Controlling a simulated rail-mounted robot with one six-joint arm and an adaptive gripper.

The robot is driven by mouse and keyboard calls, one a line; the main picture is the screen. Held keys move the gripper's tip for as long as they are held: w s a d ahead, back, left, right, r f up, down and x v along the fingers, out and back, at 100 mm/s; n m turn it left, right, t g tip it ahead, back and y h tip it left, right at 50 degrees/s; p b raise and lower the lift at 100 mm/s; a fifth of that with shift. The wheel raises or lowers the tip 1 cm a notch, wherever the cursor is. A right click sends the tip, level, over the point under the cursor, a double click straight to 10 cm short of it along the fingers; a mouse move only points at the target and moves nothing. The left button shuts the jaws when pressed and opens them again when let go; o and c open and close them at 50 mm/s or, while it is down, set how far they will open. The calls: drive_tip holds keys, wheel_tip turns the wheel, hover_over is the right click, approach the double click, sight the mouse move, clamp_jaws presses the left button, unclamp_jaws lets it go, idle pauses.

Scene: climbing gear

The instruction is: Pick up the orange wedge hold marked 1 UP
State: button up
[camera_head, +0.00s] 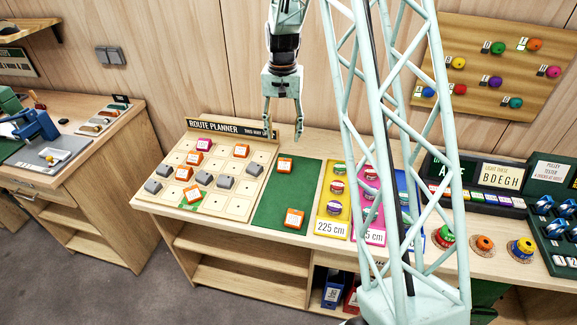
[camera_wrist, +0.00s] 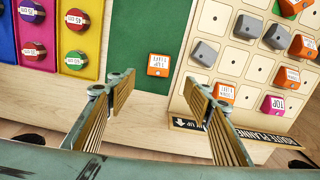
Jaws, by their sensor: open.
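Two orange wedge holds lie on the green mat (camera_head: 266,208), right of the route planner board: one at the back (camera_head: 285,165) and one at the front (camera_head: 293,218). The back one also shows in the wrist view (camera_wrist: 158,65), label up, just beyond the gap between my fingers. Its label is too small to read surely, so I cannot tell which hold is marked 1 UP. My gripper (camera_head: 283,124) is open and empty, fingers pointing down, above the back edge of the table and apart from the holds.
The route planner board (camera_head: 237,208) carries several orange, grey and pink holds; its raised title strip (camera_head: 225,128) stands along the back edge. A yellow mat (camera_head: 327,209) with round holds lies right of the green mat. Bare green mat surrounds the back wedge.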

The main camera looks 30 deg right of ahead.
drive_tip(key=shift+d+f, duration=0.1)
drive_tip(key=shift+f, duration=0.05)
drive_tip(key=shift+f, duration=0.1)
hover_over(285, 161)
drive_tip(key=shift+f+b, duration=0.35)
drive_tip(key=shift+f, duration=3.9)
drive_tip(key=shift+f, duration=2.6)
drive_tip(key=shift+c, duration=0.2)
drive_tip(key=c, duration=0.9)
